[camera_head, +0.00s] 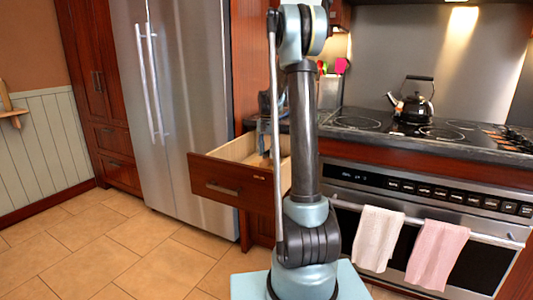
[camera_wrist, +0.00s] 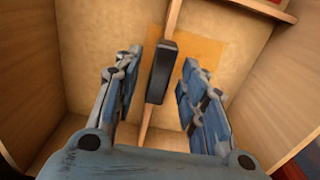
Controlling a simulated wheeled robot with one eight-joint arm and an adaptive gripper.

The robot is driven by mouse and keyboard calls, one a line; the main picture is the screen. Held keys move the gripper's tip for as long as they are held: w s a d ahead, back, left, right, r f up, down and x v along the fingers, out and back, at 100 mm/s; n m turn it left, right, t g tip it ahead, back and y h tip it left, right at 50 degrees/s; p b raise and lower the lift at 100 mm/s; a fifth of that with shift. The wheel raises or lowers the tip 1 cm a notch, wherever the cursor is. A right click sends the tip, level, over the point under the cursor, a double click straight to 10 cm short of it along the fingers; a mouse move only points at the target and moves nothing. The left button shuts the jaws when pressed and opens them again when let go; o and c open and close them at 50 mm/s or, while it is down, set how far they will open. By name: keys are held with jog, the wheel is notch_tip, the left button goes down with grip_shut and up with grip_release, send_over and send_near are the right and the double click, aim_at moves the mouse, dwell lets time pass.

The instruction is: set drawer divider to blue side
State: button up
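The open wooden drawer (camera_head: 217,188) stands out from the cabinet left of the stove in the head view. In the wrist view I look down into the drawer (camera_wrist: 80,45). A thin wooden divider (camera_wrist: 175,15) runs through it, with a black handle block (camera_wrist: 162,70) on it. My gripper (camera_wrist: 161,62) is open, with one finger on each side of the black block and visible gaps to both. An orange patch (camera_wrist: 205,48) lies on the drawer floor, mostly right of the divider. No blue patch on the floor is visible. In the head view my arm hides part of the drawer.
Drawer walls rise close on the left and right (camera_wrist: 278,75) of my gripper. A steel fridge (camera_head: 180,100) stands left of the drawer. The stove with a kettle (camera_head: 412,107) and two hanging towels (camera_head: 377,238) is on the right. The tiled floor in front is clear.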

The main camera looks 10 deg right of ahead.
grip_shut()
jog(key=s+d, duration=0.4)
jog(key=d, duration=0.1)
jog(key=s+d, duration=0.2)
jog(key=d, duration=0.1)
jog(key=shift+s+d, duration=0.1)
jog(key=shift+d, duration=0.1)
grip_release()
jog(key=shift+r, duration=0.15)
notch_tip(320, 180, up, 12)
jog(key=shift+f, duration=0.2)
dwell(0.4)
